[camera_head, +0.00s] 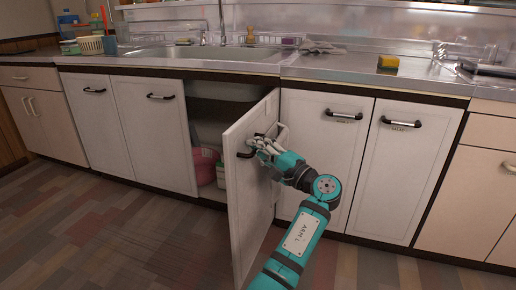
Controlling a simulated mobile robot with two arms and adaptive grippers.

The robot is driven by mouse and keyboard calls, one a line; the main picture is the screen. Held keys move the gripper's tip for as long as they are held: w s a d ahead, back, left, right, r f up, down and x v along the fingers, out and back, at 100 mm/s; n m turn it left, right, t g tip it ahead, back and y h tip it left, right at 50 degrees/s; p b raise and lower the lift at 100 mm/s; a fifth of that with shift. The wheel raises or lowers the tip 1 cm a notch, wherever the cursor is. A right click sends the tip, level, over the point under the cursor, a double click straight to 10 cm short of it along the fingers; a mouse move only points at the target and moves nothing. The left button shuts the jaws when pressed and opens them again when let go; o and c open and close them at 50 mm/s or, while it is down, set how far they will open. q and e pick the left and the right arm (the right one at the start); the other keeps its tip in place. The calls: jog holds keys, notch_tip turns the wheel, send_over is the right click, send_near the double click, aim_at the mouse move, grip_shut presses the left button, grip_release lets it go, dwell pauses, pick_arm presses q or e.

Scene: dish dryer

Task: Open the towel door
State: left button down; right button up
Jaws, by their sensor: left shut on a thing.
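A white cabinet door (245,190) under the sink stands swung out from the cabinet front, at a wide angle. A dark bar or handle (244,155) shows on its face near the top. My left gripper (262,144) is at the upper part of this door, shut on that dark handle, and its fingers hide part of it. My left arm reaches in from the bottom, right of the door. My right gripper is not in view. I see no towel clearly.
The open cabinet holds a pink bowl (205,165) and a pale container (221,174). Closed white doors with dark handles stand on both sides, at left (98,130) and right (325,150). The steel counter (340,68) runs above. The floor (120,235) at left is clear.

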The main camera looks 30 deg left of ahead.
pick_arm(q)
jog(key=shift+a+f, duration=0.1)
jog(key=c, duration=1.4)
grip_release()
jog(key=shift+o, duration=0.2)
jog(key=v, duration=0.7)
jog(key=shift+d, duration=0.25)
jog(key=shift+f, duration=0.1)
